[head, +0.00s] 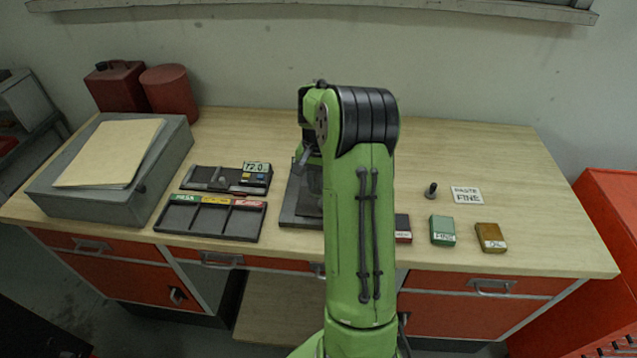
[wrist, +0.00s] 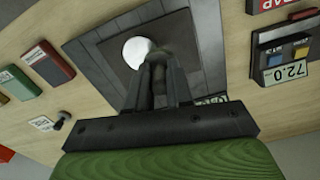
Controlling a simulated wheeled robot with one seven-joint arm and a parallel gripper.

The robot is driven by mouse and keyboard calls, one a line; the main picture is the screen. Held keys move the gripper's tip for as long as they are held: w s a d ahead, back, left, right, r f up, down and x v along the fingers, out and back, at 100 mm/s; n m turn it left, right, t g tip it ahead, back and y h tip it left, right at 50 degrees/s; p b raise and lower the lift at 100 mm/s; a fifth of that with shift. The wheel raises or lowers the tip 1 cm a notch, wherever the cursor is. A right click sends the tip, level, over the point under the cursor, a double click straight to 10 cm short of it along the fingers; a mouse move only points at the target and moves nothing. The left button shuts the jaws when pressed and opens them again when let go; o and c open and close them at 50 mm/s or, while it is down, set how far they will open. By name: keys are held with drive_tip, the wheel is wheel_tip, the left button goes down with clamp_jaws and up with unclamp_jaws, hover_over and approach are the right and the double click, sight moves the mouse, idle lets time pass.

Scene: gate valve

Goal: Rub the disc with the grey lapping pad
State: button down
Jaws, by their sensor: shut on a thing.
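In the wrist view a bright round disc (wrist: 136,52) lies on a dark square plate (wrist: 107,60), partly covered by my fingers. My gripper (wrist: 159,68) is over the plate, its fingertips right beside the disc. It is shut on a small grey piece that looks like the lapping pad (wrist: 158,73), mostly hidden between the fingers. I cannot tell whether the pad touches the disc.
Right of the arm are a dark red block, a green block (head: 442,230), a brown block (head: 490,237), a small black knob (head: 431,190) and a "PASTE FINE" card (head: 467,195). Left are a three-compartment tray (head: 210,220), a gauge tray reading 72.0 (head: 257,177) and a grey box (head: 160,175).

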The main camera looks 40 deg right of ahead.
drive_tip(key=shift+r+p, duration=0.3)
drive_tip(key=shift+r, duration=0.4)
drive_tip(key=shift+w+a+r+p, duration=0.1)
drive_tip(key=shift+w+r+p, duration=0.1)
drive_tip(key=shift+r+p, duration=0.75)
drive_tip(key=shift+s+r+p, duration=0.1)
drive_tip(key=shift+r+p, duration=0.3)
drive_tip(key=shift+r, duration=0.5)
drive_tip(key=shift+f, duration=0.1)
